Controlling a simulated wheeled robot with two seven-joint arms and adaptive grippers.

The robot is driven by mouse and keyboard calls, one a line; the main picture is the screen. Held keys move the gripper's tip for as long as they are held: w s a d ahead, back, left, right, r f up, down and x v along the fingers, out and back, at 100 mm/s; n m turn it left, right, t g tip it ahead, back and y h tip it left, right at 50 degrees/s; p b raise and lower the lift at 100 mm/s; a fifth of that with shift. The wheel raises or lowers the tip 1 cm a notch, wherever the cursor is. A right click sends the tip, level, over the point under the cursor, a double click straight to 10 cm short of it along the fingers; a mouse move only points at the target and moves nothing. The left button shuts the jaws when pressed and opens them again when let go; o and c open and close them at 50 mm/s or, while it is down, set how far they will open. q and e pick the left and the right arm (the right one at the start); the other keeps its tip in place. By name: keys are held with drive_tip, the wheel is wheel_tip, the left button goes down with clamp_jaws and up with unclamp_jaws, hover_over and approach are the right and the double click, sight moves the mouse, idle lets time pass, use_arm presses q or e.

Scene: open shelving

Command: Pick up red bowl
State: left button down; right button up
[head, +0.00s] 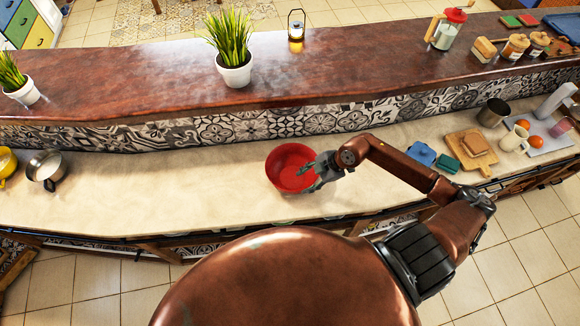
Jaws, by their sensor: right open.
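The red bowl (284,160) sits upright on the pale lower counter (150,200), near the middle of the head view. My right gripper (308,172) is at the bowl's right rim. Its fingers are open and reach over the rim, hiding part of the bowl's right side. I cannot tell whether they touch the bowl. My left gripper is not in the picture.
A metal pot (47,170) and a yellow pot stand at the far left. A blue container (421,154), a wooden board with bread (466,148) and a mug (515,138) are to the right. A tiled wall rises behind the bowl. The counter left of the bowl is clear.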

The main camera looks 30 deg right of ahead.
sight(304, 186)
drive_tip(key=shift+s+a+f, duration=0.15)
drive_tip(key=shift+a+f, duration=0.05)
drive_tip(key=shift+f, duration=0.5)
drive_tip(key=shift+a+f+p, duration=0.15)
drive_tip(key=shift+f+p, duration=0.1)
drive_tip(key=shift+f, duration=0.35)
drive_tip(key=shift+a+f+p, duration=0.15)
drive_tip(key=shift+f+p, duration=0.1)
drive_tip(key=shift+f, duration=0.3)
drive_tip(key=shift+x, duration=1.25)
drive_tip(key=c, duration=0.7)
clamp_jaws()
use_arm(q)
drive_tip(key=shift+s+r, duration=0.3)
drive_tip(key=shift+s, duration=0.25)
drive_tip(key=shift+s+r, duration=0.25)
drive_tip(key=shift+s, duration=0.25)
